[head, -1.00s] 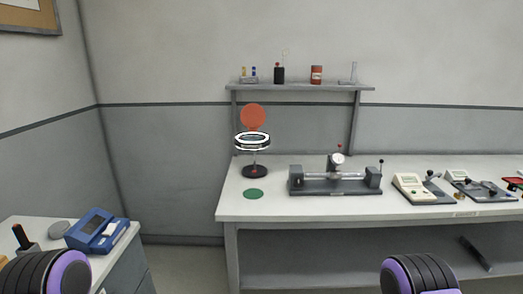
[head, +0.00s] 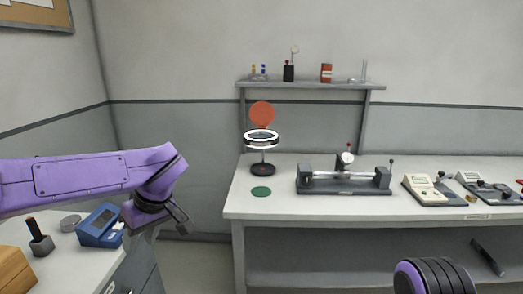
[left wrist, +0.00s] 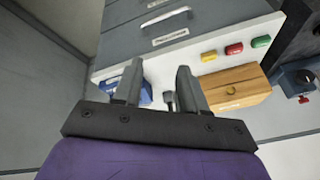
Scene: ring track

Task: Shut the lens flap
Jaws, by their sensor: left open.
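The magnifier lamp (head: 262,139) stands at the left end of the long bench, with a white ring head on a thin stem and a dark round base (head: 262,169). Its orange-red round lens flap (head: 261,114) stands up above the ring, swung open. My left gripper (head: 181,218) is open and empty, well to the left of the lamp and lower, near the side cabinet. In the left wrist view its two fingers (left wrist: 157,78) are apart, with the cabinet beyond them. My right gripper is out of view; only part of that arm shows at the bottom right.
A green disc (head: 261,191) lies in front of the lamp on the bench (head: 330,208). A dial gauge fixture (head: 344,180) stands to its right. A shelf (head: 310,85) with small items hangs behind. The side cabinet holds a blue device (head: 98,227) and a wooden box (head: 14,270).

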